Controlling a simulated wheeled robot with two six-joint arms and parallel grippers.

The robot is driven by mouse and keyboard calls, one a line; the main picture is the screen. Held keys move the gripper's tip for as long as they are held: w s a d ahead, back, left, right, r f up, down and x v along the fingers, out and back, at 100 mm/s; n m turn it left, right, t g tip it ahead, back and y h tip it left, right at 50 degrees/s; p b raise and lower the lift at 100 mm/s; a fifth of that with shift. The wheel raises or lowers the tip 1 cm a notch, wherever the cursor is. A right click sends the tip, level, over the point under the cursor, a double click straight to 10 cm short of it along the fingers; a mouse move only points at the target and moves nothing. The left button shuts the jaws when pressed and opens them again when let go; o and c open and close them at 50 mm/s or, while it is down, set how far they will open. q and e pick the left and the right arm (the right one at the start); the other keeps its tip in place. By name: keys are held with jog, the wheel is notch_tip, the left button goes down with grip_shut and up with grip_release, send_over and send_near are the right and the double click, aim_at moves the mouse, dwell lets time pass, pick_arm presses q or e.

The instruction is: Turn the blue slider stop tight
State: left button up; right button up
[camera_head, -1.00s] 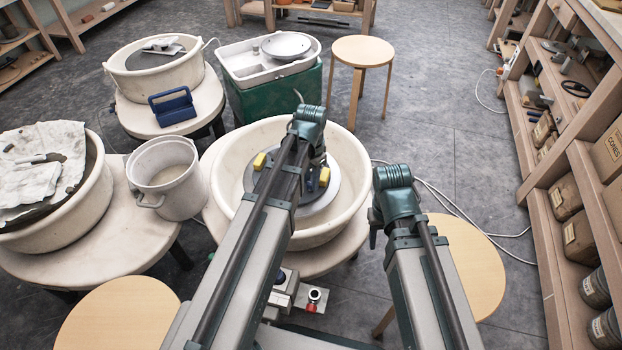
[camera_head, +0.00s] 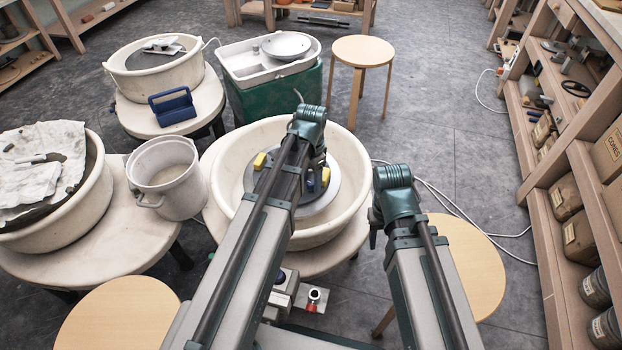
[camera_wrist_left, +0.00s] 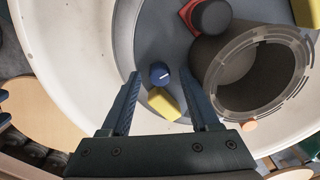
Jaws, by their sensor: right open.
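The blue slider stop (camera_wrist_left: 160,74) is a small round knob with a white line on top, beside a yellow slider block (camera_wrist_left: 164,103) on the grey wheel head (camera_wrist_left: 160,30). It also shows as a small blue patch in the head view (camera_head: 311,183), partly hidden by my left arm. My left gripper (camera_wrist_left: 162,82) points down over it. Its two fingers are apart, one on each side of the knob, with gaps showing. My right gripper (camera_head: 374,238) hangs at the right of the basin, open, mostly hidden by its own arm.
The white basin (camera_head: 229,185) surrounds the wheel head. A second yellow block (camera_head: 259,161) sits at the head's left. In the left wrist view a dark cylinder with a clear ring (camera_wrist_left: 255,80) and a red and black knob (camera_wrist_left: 208,16) stand nearby. A bucket (camera_head: 178,195) stands left.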

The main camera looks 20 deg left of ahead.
aim_at(311, 182)
dwell(0.3)
pick_arm(q)
notch_tip(311, 182, up, 14)
jog(key=p, duration=1.3)
jog(key=shift+p, duration=0.4)
jog(key=shift+f, duration=0.15)
jog(key=s+d+n+y, duration=0.1)
jog(key=s+d+n, duration=0.1)
jog(key=s+d, duration=0.45)
jog(key=s+d+n, duration=0.2)
jog(key=s+d, duration=0.2)
jog(key=s, duration=0.5)
notch_tip(311, 182, up, 12)
jog(key=w+p, duration=0.1)
jog(key=p, duration=1.1)
jog(key=shift+a+r, duration=0.15)
jog(key=shift+r, duration=0.1)
